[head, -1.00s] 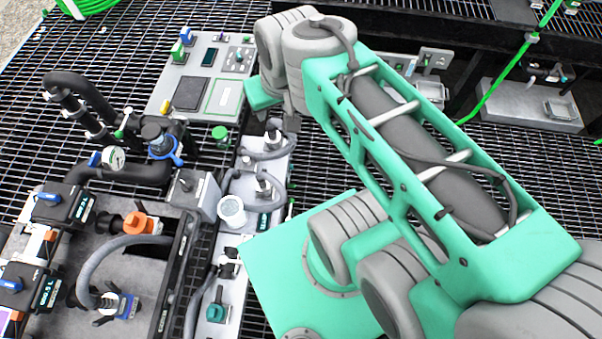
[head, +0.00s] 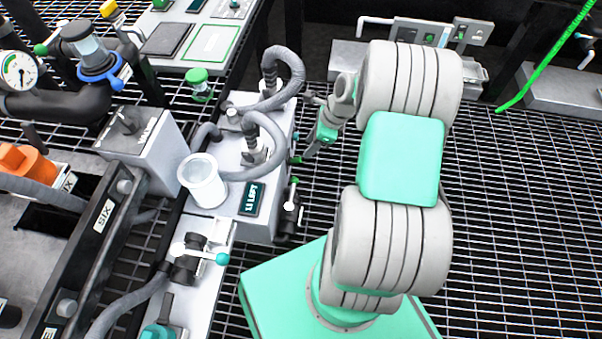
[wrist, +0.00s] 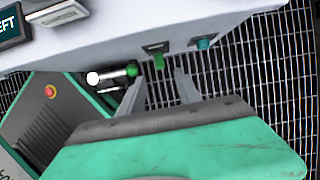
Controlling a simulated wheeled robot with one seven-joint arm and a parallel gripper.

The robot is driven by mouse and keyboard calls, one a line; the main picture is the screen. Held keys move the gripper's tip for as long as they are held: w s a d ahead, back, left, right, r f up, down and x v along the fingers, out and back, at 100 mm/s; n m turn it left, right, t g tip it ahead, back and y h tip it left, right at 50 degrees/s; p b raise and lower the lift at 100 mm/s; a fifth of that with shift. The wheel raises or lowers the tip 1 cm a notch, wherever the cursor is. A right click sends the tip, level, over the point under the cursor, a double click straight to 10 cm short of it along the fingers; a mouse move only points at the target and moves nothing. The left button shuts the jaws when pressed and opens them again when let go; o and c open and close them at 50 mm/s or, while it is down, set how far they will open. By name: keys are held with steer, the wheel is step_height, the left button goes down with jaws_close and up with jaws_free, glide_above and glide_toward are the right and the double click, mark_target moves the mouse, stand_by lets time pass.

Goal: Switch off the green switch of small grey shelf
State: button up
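The small grey shelf (head: 228,150) stands left of my arm in the head view, with hoses and a white cup on top and a dark display reading LEFT. Its pale side (wrist: 190,22) fills the top of the wrist view. A green switch (wrist: 159,61) sticks out below a dark slot there. A teal-green switch (wrist: 203,44) sits to its right. My gripper (wrist: 160,78) is open, its two grey fingers pointing at the shelf, one on each side of the green switch; contact cannot be told. In the head view my gripper (head: 304,130) is beside the shelf's right side.
A white-knobbed valve with a green tip (wrist: 108,74) lies close left of my fingers. A white cup (head: 204,182) stands on the shelf's near part. Grey hoses (head: 284,80) arch over the shelf. Open dark grating (head: 530,210) lies to the right.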

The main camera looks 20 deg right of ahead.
mark_target(300, 159)
steer(key=b+x, duration=0.3)
steer(key=x, duration=0.5)
steer(key=shift+f, duration=0.15)
steer(key=shift+c, duration=0.3)
jaws_close()
